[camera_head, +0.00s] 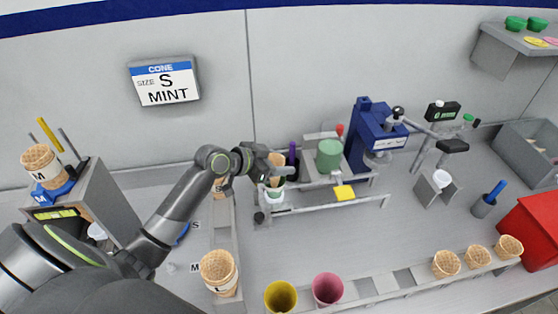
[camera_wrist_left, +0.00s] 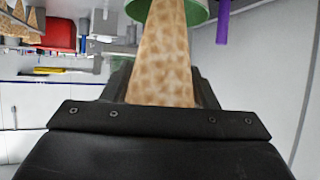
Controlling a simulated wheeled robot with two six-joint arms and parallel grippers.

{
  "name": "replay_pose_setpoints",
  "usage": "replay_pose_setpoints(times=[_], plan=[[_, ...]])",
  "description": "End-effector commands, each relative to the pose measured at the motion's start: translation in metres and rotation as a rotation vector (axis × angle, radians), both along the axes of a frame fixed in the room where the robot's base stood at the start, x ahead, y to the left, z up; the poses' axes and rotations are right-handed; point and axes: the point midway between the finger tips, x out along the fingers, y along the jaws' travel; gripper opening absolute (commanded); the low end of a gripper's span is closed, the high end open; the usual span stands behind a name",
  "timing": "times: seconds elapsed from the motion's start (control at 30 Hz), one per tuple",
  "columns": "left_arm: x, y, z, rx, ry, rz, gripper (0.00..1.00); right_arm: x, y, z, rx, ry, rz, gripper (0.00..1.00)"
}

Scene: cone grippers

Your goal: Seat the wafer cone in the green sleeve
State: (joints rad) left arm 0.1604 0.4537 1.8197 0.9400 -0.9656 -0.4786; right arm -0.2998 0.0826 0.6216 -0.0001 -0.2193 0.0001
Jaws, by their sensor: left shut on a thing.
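My left gripper (camera_head: 268,168) is shut on a tan wafer cone (camera_head: 275,181), which also shows in the left wrist view (camera_wrist_left: 162,60). The cone points away from the jaws towards the green sleeve (camera_wrist_left: 196,12), which is cut off by the top of that view. The cone's far end overlaps the sleeve in both views. I cannot tell how deep it sits, or whether it touches. My right gripper is not in view.
A wall sign (camera_head: 164,82) reads cone size S, mint. A yellow cup (camera_head: 280,297), a pink cup (camera_head: 327,289) and an L cone (camera_head: 219,271) stand in front.

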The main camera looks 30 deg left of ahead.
Motion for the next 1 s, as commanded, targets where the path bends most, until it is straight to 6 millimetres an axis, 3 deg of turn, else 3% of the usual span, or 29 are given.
replay_pose_setpoints(times=[0.5, 0.93, 1.0], plan=[[0.0, 0.0, -0.044, 0.0, 0.001, 0.0, 0.44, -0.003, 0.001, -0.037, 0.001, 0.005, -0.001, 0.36], [-0.001, 0.001, -0.051, 0.001, 0.007, 0.001, 0.44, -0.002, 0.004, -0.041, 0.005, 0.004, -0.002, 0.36], [-0.001, 0.001, -0.052, 0.001, 0.008, 0.001, 0.6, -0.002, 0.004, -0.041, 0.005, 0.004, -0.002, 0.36]])
